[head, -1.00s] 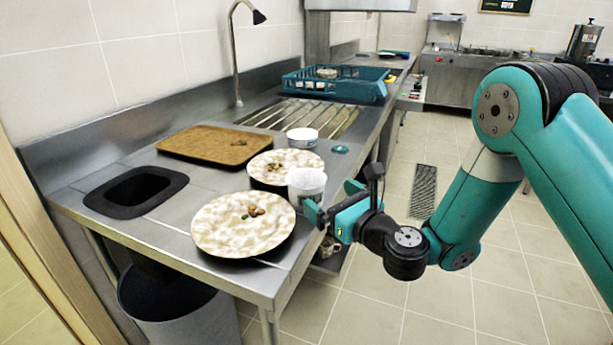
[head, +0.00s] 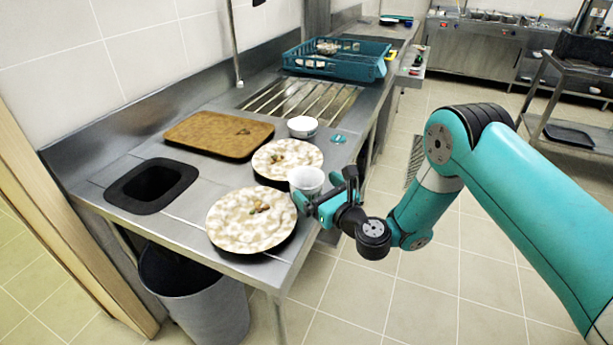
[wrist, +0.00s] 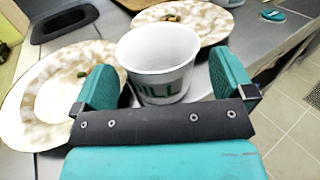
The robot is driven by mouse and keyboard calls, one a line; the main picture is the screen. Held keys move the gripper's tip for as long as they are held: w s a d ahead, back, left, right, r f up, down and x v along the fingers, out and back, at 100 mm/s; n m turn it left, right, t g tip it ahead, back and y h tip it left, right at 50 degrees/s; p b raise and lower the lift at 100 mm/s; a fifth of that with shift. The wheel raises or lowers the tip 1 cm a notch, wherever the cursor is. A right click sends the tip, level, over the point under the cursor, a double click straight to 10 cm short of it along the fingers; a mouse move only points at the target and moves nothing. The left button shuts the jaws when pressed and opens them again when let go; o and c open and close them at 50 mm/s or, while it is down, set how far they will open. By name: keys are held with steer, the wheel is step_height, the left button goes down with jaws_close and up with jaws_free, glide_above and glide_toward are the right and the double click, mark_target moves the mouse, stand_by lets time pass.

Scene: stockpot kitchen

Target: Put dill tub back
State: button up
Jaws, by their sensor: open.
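The dill tub (wrist: 165,82) is a white, round, open-topped cup with dark green lettering ending in "ILL". In the head view it stands upright on the steel counter as a white cup (head: 306,179), at the edge beside the two plates. My gripper (wrist: 160,85) is open, with one teal finger on each side of the tub. Small gaps seem to show between the fingers and the tub; contact cannot be told for sure. In the head view my gripper (head: 311,203) is at the tub's near right side. The tub's base is partly hidden by my gripper.
A marbled plate with scraps (head: 250,220) lies close to the left, another plate (head: 287,158) behind. A second white tub (head: 302,126), brown tray (head: 219,134), teal lid-like piece (head: 338,139), blue crate (head: 338,58) and black-rimmed waste opening (head: 151,184) are on the counter. A grey bin (head: 195,285) stands below.

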mark_target(298, 172)
steer(key=shift+r+p, duration=0.35)
steer(key=shift+p, duration=0.3)
steer(key=shift+a+f+p, duration=0.1)
steer(key=shift+a+p, duration=0.1)
steer(key=shift+p, duration=0.2)
steer(key=shift+f+p+x, duration=0.2)
steer(key=shift+p+x, duration=0.05)
steer(key=shift+x, duration=0.65)
steer(key=shift+f+p+x, duration=0.2)
steer(key=shift+p+x, duration=0.05)
steer(key=shift+x, duration=0.65)
steer(key=c, duration=0.7)
